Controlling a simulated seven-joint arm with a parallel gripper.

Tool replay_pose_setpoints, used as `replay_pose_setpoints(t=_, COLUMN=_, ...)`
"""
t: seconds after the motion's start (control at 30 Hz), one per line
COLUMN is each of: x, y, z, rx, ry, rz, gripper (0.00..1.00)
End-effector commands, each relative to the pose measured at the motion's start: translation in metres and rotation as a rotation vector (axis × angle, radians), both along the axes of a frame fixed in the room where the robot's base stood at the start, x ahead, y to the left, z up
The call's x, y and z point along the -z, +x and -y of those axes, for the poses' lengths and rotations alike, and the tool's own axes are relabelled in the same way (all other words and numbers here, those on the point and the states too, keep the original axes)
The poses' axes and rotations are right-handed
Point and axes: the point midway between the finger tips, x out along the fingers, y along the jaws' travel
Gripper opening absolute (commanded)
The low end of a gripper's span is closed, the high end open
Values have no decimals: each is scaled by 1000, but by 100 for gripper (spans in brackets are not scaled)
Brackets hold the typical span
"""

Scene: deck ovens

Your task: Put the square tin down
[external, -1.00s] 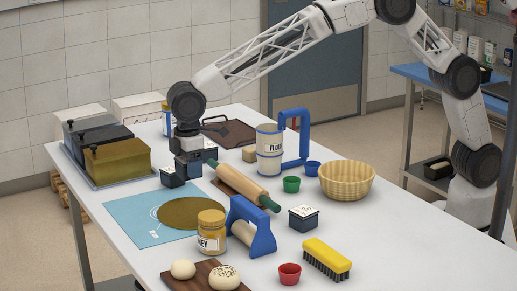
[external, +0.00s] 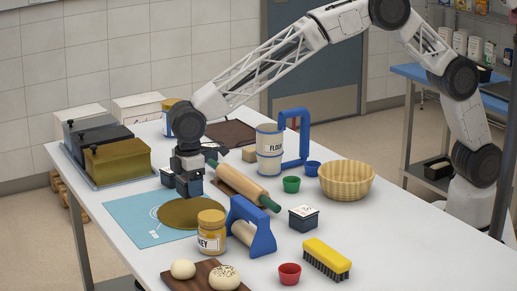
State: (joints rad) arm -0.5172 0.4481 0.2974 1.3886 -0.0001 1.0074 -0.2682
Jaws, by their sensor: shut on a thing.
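My gripper (external: 188,175) points down over the left-middle of the table and is shut on a small dark blue square tin (external: 190,188). The gripper covers the tin's upper part. The tin is at the far edge of the round gold disc (external: 190,213) on the blue mat (external: 132,212). I cannot tell whether its underside touches a surface. A similar dark tin (external: 167,178) shows just to its left, partly hidden. Another square tin with a pale top (external: 304,218) stands apart at right of centre.
A rolling pin (external: 240,183) lies close to the right of the gripper. A honey jar (external: 211,232) and a blue-handled tool (external: 252,228) stand in front. Large lidded tins (external: 118,164) stand on a tray at left.

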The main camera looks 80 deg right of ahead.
Motion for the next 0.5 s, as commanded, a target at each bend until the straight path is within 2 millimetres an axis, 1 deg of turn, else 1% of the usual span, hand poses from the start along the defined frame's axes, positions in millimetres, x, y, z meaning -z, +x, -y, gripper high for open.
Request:
replay_pose_setpoints(t=0.33, x=1, y=0, z=0, rx=0, ry=0, rz=0, gripper=34)
replay_pose_setpoints(t=0.43, x=7, y=0, z=0, rx=0, ry=0, rz=0, gripper=34)
replay_pose_setpoints(t=0.5, x=14, y=0, z=0, rx=0, ry=-1, rz=-1, gripper=34)
